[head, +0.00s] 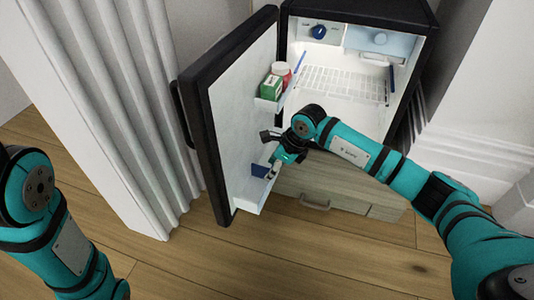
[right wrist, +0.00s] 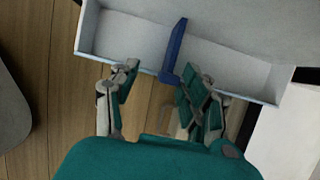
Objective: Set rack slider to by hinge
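The rack slider is a blue divider across the white lower door rack (head: 246,202). In the head view the blue slider (head: 258,170) shows around the rack's middle, partly behind my gripper. In the right wrist view the slider (right wrist: 176,47) splits the rack (right wrist: 228,62) into two parts. My right gripper (head: 277,150) is at this rack. Its fingers (right wrist: 160,72) are apart, with the slider's near end between them, closer to the right finger. Whether a finger touches it I cannot tell. My left gripper is out of view; only its arm shows at lower left.
The fridge door (head: 240,110) stands open to the left. An upper door rack (head: 268,104) holds a green-and-white box (head: 271,87) and a red-and-white container (head: 282,72). A wire shelf (head: 345,84) is inside the fridge. A white fluted panel (head: 120,110) stands left of the door.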

